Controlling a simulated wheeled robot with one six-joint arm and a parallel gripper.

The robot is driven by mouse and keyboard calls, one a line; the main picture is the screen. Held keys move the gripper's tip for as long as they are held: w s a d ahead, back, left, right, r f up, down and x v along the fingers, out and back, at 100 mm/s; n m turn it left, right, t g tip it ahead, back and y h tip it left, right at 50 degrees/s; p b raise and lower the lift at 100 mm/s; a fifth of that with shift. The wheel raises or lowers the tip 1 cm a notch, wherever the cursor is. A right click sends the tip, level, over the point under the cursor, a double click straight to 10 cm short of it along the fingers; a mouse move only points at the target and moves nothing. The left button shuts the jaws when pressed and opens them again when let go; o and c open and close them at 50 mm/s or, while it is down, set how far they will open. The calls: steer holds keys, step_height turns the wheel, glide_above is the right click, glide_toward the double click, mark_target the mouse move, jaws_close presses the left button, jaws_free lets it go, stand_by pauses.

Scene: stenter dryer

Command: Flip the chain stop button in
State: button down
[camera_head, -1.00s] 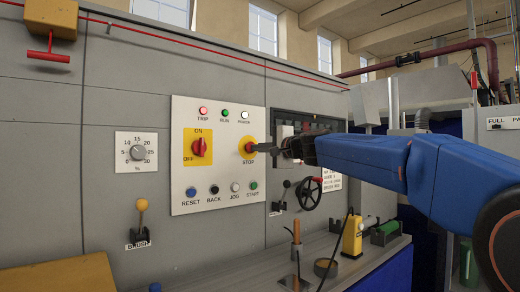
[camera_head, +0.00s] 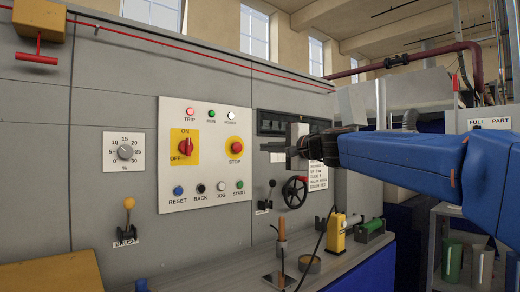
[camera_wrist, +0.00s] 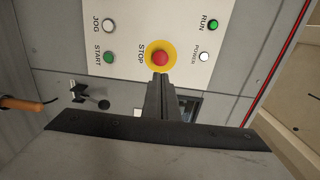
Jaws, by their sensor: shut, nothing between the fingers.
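The red STOP button (camera_head: 235,145) sits on a yellow backing on the white control panel (camera_head: 205,112). In the wrist view the STOP button (camera_wrist: 160,59) shows whole, on a round yellow plate, just beyond my fingertips. My gripper (camera_head: 292,147) is shut and empty, to the right of the button in the head view, with a visible gap between them. In the wrist view my gripper (camera_wrist: 160,76) points at the button's lower edge. Whether the button is pressed in cannot be told.
A red ON/OFF switch (camera_head: 185,145) is left of the button. RESET, BACK, JOG and START buttons line the panel's bottom; the START button (camera_head: 240,184) is closest. A black handwheel (camera_head: 295,192) is below my gripper, above a bench with an orange-handled tool (camera_head: 282,232).

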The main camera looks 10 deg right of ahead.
steer(key=shift+v, duration=0.75)
steer(key=s+d+f+n+g+h, duration=0.3)
steer(key=s+d+f, duration=0.2)
steer(key=s+f, duration=0.8)
steer(key=s+d+f+n+g+h, duration=0.3)
steer(key=s+d+f, duration=0.3)
steer(key=s+f, duration=0.8)
steer(key=s+d+f+n+g+h, duration=0.4)
steer(key=s+f, duration=1)
steer(key=f, duration=0.9)
steer(key=shift+d+n, duration=0.6)
steer(key=shift+d, duration=0.25)
steer(key=c, duration=2.5)
jaws_free()
steer(key=shift+s+f, duration=0.1)
steer(key=shift+s, duration=0.05)
